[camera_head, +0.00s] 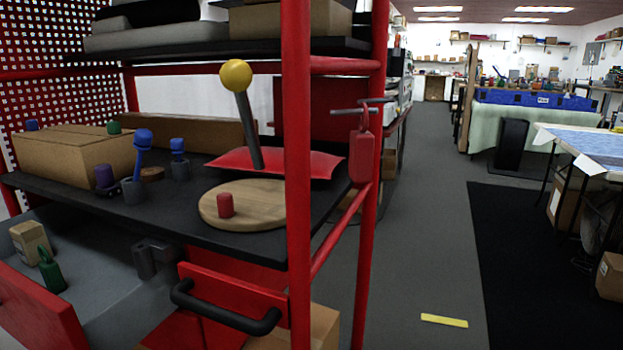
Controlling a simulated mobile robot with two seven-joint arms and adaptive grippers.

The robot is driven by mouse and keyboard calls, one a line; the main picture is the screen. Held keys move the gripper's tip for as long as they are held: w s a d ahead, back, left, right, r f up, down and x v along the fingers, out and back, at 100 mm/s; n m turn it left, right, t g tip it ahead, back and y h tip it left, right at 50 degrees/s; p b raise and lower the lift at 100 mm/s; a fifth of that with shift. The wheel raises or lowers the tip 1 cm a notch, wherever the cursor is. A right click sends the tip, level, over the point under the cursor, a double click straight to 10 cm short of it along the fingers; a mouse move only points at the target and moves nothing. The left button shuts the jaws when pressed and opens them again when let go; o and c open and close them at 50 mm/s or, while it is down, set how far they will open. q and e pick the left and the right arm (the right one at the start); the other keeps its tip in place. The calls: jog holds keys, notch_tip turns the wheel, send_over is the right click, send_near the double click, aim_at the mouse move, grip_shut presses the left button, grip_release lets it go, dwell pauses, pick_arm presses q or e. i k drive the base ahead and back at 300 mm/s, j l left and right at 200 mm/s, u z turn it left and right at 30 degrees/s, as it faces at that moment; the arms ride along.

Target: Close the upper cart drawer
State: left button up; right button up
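The red metal cart (297,170) fills the left half of the head view. Below its dark shelf, a drawer with a grey inside (110,300) stands pulled out at the lower left. Its red front panel (38,312) is cut off by the picture's edge. A small tan box (30,241) and a green bottle (51,272) are in it. To its right is another red panel (232,287) with a dark bar handle (225,312); I cannot tell how far it stands out. Neither of my grippers shows.
The shelf (245,243) holds a cardboard box (75,155), a round wooden board (250,210) and a yellow-knobbed lever (237,75). A dark grey piece (155,258) hangs beneath it. Open floor (425,230) lies right of the cart, with a yellow strip (444,320).

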aim_at(104, 305)
jog(key=u, duration=1.6)
jog(key=i+j, duration=0.1)
jog(key=i+u, duration=0.05)
jog(key=i, duration=0.05)
